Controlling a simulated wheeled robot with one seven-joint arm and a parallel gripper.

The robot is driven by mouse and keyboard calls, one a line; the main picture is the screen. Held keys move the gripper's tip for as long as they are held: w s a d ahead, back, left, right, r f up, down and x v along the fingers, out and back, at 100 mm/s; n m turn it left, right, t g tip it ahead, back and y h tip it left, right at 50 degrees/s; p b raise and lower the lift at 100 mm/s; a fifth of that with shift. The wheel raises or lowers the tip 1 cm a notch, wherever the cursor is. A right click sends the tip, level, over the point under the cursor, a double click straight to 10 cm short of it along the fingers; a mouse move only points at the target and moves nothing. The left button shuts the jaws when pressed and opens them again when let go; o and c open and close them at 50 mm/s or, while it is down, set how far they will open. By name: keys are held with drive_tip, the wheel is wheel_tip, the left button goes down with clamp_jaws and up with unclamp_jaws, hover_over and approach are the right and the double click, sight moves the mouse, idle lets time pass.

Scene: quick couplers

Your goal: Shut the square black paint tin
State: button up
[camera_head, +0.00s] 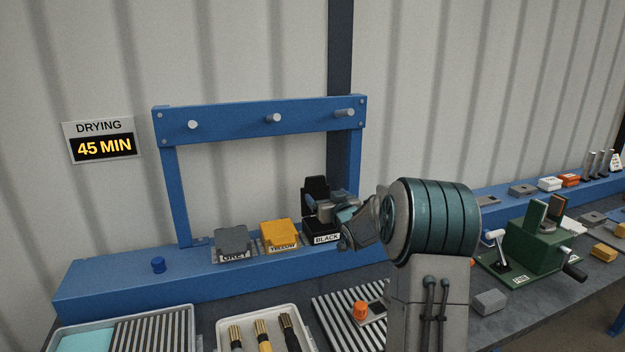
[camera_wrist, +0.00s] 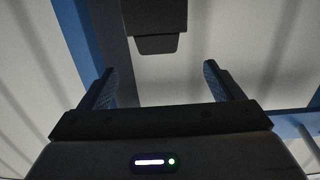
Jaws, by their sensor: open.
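The square black paint tin (camera_head: 322,238) stands on the blue shelf, with a BLACK label on its front. Its lid (camera_head: 316,189) is up, standing roughly upright at the back of the tin. My gripper (camera_head: 318,207) is at the tin, in front of the raised lid; the arm reaches in from the right and hides part of the tin. In the wrist view my gripper (camera_wrist: 163,85) is open with nothing between its fingers. A dark flat piece, which looks like the lid (camera_wrist: 155,25), shows beyond the fingertips, apart from them.
The yellow tin (camera_head: 280,234) and grey tin (camera_head: 232,241) stand closed to the left. A blue frame with pegs (camera_head: 262,122) rises behind. A green vise (camera_head: 530,240) is at the right, and a brush tray (camera_head: 262,318) is in front.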

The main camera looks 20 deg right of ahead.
sight(316, 181)
drive_tip(key=shift+t, duration=0.3)
drive_tip(key=w+p, duration=0.1)
drive_tip(key=w, duration=0.3)
drive_tip(key=w+p, duration=0.2)
drive_tip(key=w, duration=0.3)
drive_tip(key=w+p, duration=0.1)
drive_tip(key=w, duration=0.4)
drive_tip(key=shift+w+d+p, duration=0.2)
drive_tip(key=shift+d+p, duration=0.1)
drive_tip(key=c, duration=1.4)
